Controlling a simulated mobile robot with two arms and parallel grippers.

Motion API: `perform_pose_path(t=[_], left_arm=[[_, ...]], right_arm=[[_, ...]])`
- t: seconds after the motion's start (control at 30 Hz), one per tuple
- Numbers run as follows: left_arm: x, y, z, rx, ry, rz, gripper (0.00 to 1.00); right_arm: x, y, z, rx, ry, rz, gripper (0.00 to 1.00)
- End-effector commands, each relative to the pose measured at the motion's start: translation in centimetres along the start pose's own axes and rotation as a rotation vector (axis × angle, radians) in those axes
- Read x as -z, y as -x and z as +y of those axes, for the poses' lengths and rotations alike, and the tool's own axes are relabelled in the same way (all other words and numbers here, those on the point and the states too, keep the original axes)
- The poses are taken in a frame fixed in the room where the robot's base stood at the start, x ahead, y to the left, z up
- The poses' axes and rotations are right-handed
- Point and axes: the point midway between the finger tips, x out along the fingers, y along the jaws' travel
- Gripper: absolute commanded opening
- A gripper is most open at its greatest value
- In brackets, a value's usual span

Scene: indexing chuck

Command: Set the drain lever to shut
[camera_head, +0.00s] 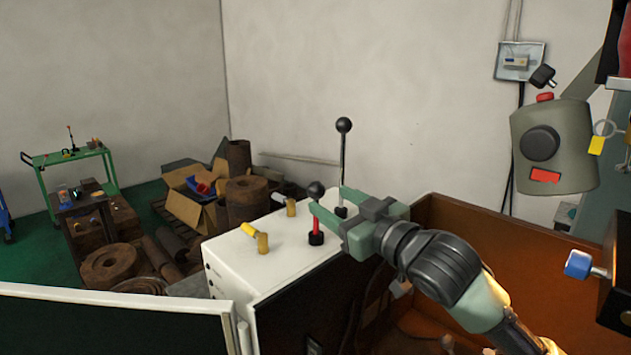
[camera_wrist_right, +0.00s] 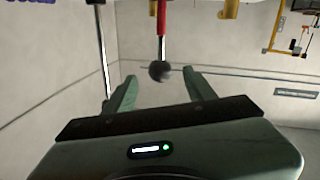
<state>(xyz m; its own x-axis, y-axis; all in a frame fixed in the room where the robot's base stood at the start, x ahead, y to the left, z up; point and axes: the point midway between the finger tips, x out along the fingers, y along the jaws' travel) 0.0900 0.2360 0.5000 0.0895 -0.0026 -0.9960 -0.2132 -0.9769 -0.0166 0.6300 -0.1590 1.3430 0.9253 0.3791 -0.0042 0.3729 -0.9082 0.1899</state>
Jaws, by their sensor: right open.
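A short lever with a red sleeve (camera_head: 316,225) and a black ball knob (camera_head: 316,190) stands on the white cabinet top (camera_head: 285,262). A taller steel lever with a black ball (camera_head: 344,125) stands behind it. I cannot read a label that tells which is the drain lever. My right gripper (camera_head: 329,198) is open at the short lever, its fingers pointing toward the knob. In the right wrist view the short lever (camera_wrist_right: 161,22) hangs upside down, its ball (camera_wrist_right: 159,71) between the two spread fingertips, with gaps on both sides. My left gripper is not in view.
A grey-green housing (camera_head: 553,148) hangs at the right. A pale panel edge (camera_head: 115,298) crosses the lower left.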

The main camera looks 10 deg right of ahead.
Motion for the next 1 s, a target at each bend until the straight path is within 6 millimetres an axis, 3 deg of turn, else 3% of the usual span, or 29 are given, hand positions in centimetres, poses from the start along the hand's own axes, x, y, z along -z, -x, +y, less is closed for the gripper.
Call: perform_pose_path(t=[0.2, 0.4, 0.6, 0.77, 0.8, 1.0], left_arm=[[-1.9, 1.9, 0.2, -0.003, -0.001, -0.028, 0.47], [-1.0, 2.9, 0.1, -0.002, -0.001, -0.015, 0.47], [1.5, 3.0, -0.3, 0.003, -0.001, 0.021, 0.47], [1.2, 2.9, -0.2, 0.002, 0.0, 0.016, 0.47], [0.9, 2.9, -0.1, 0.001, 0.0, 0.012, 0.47], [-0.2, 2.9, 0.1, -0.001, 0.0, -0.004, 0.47]], right_arm=[[0.5, -3.5, 0.1, 0.0, -0.002, 0.0, 0.55], [0.3, -6.1, 0.0, 0.0, -0.001, 0.001, 0.55], [0.2, -7.0, 0.0, 0.0, 0.002, 0.002, 0.55], [0.1, -7.0, 0.0, 0.0, 0.002, 0.002, 0.55], [0.1, -7.0, 0.0, 0.0, 0.002, 0.002, 0.52], [0.1, -7.0, 0.0, 0.0, 0.001, 0.001, 0.0]])
